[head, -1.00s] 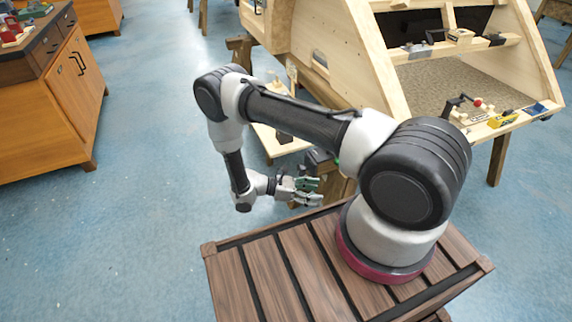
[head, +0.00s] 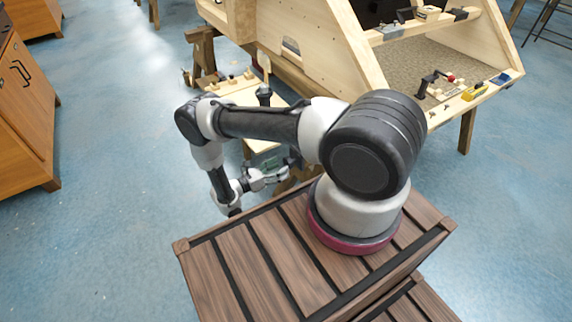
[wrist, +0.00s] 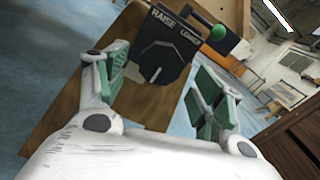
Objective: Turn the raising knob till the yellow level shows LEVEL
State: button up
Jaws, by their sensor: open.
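The raising knob (wrist: 156,60) is a grey round dial with a pale pointer mark, on a dark panel (wrist: 180,27) lettered RAISE and LOWER. My gripper (wrist: 160,88) is open, and in the wrist view its green-padded fingers stand on either side of the knob, apart from it as far as I can tell. In the head view my gripper (head: 277,173) is beside the bench post, and the knob cannot be made out there. The yellow level (head: 473,92) lies on the front rail of the wooden frame; its bubble is too small to read.
A wooden cabinet (head: 25,110) is at left. Blue floor (head: 110,150) is clear between.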

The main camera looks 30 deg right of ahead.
aim_at(287, 164)
jog(key=shift+d, duration=2.05)
jog(key=c, duration=1)
jog(key=shift+m, duration=0.3)
